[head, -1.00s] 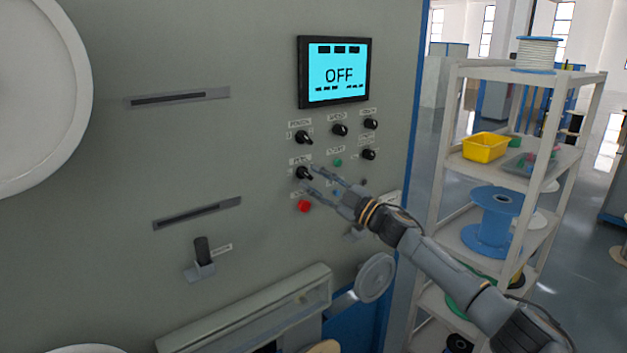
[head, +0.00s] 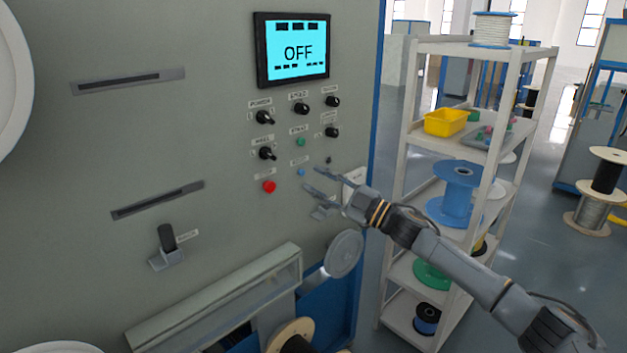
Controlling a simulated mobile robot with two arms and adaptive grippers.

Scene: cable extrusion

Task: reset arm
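My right gripper (head: 314,181) is in front of the grey machine panel (head: 180,135), to the right of the red button (head: 269,186) and below the knobs. Its two fingers are spread apart with nothing between them. Its arm comes in from the lower right. A black knob (head: 267,153) sits above the red button, with a green button (head: 301,142) and a small blue button (head: 301,173) to the right. My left gripper is not in view.
A white shelf rack (head: 407,170) stands right of the machine, behind my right arm. It holds a yellow bin (head: 446,122) and a blue spool (head: 457,190). A handwheel (head: 344,254) sticks out low on the machine. Open floor (head: 540,220) lies at the right.

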